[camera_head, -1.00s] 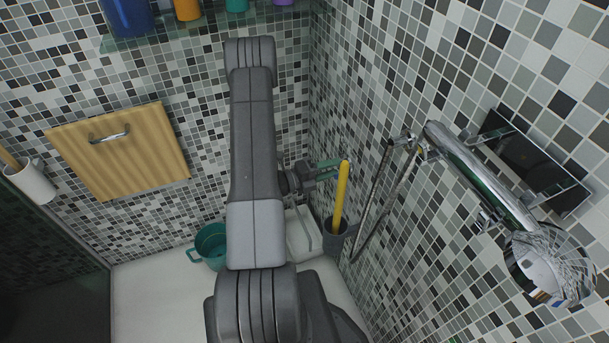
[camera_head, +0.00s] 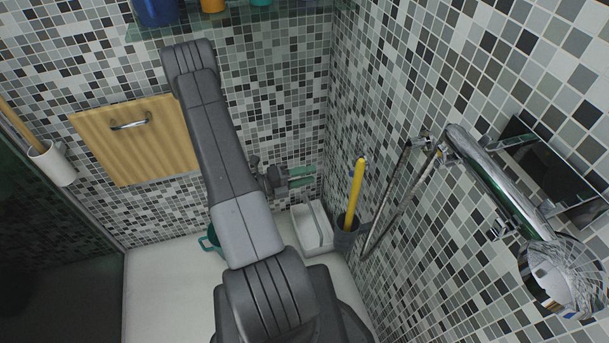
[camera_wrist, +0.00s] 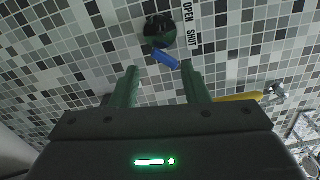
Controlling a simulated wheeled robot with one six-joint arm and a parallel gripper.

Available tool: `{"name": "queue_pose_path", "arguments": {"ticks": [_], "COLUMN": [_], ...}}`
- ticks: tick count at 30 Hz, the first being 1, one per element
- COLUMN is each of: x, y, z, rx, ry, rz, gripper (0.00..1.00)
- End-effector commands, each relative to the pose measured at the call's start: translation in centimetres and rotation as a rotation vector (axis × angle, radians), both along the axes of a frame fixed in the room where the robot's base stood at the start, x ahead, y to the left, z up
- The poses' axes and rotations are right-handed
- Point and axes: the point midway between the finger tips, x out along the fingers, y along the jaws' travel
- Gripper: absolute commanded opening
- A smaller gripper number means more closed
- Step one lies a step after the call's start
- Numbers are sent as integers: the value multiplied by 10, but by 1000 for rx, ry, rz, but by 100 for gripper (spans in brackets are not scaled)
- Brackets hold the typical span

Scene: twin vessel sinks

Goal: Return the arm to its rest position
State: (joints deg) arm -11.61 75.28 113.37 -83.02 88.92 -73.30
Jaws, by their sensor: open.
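My gripper (camera_head: 303,177) is at the end of my grey arm (camera_head: 222,150), which stretches up across the middle of the head view. Its two green fingers are apart with nothing between them. It is in the air in front of the tiled walls, left of a yellow handle (camera_head: 355,190) and apart from it. In the wrist view my gripper (camera_wrist: 160,70) points at the tiled wall. A black round knob (camera_wrist: 159,30) with a blue lever (camera_wrist: 166,57) is beyond the fingertips, beside a label (camera_wrist: 191,22) reading OPEN and SHUT.
The yellow handle stands in a dark cup (camera_head: 345,232) by a white tray (camera_head: 312,228). A teal bucket (camera_head: 209,240) is mostly hidden by my arm. A chrome shower (camera_head: 490,180) is on the right wall, a wooden panel (camera_head: 130,150) at left, a glass shelf (camera_head: 230,20) above.

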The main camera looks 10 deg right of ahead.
Motion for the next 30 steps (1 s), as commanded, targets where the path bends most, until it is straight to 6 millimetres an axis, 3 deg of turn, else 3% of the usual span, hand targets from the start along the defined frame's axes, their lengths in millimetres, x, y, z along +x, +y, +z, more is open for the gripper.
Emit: {"name": "queue_pose_path", "arguments": {"ticks": [19, 30], "x": [0, 2], "y": [-1, -39], "z": [0, 0], "rx": [0, 1], "ry": [0, 0], "rz": [-2, -6], "gripper": [42, 42]}}
